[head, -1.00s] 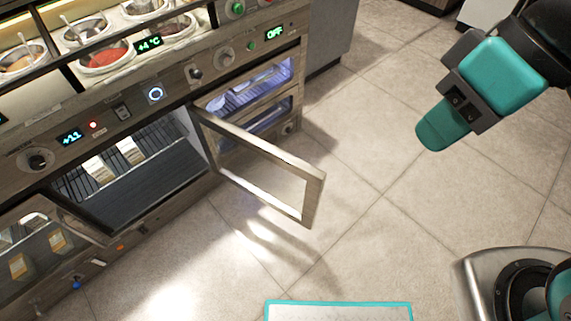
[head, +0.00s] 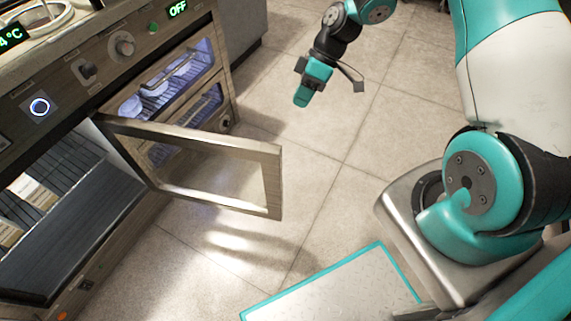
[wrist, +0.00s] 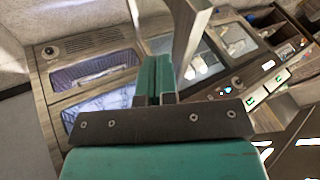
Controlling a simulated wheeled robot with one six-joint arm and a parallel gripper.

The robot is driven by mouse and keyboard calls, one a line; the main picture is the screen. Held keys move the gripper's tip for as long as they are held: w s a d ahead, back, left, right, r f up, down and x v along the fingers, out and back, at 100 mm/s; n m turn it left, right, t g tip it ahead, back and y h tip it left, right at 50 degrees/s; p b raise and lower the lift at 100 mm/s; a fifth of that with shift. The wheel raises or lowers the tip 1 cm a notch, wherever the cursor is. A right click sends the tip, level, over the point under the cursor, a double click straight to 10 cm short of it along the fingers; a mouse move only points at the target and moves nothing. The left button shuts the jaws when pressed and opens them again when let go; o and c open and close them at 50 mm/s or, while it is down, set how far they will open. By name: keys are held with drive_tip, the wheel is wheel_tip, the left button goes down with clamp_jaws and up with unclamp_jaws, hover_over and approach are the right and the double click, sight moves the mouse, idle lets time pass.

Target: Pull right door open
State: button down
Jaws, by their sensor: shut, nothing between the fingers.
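The right door (head: 272,185) is a framed glass door. In the head view it stands wide open, swung out from the counter front, with its free edge out over the floor. In the wrist view, a pale frame that looks like this door (wrist: 190,35) rises just beyond the fingertips. My gripper (head: 302,98) is shut and empty, up and to the right of the door's free edge in the head view, with a visible gap between them. Its shut fingers also show in the wrist view (wrist: 155,75). No handle can be made out.
The open compartment (head: 70,230) has a dark shelf and pale cartons (head: 35,190). A lit drawer unit (head: 165,85) with bowls sits behind the door. A teal-edged panel (head: 335,290) lies at the bottom. Tiled floor (head: 345,130) is clear right of the door.

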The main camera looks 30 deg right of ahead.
wheel_tip(320, 180, down, 6)
drive_tip(key=d, duration=0.2)
drive_tip(key=s+a+f+b, duration=0.3)
drive_tip(key=s+a+f, duration=0.1)
drive_tip(key=a+f, duration=0.3)
drive_tip(key=shift+s+a+f, duration=0.15)
drive_tip(key=shift+a+f, duration=0.1)
drive_tip(key=shift+a, duration=0.45)
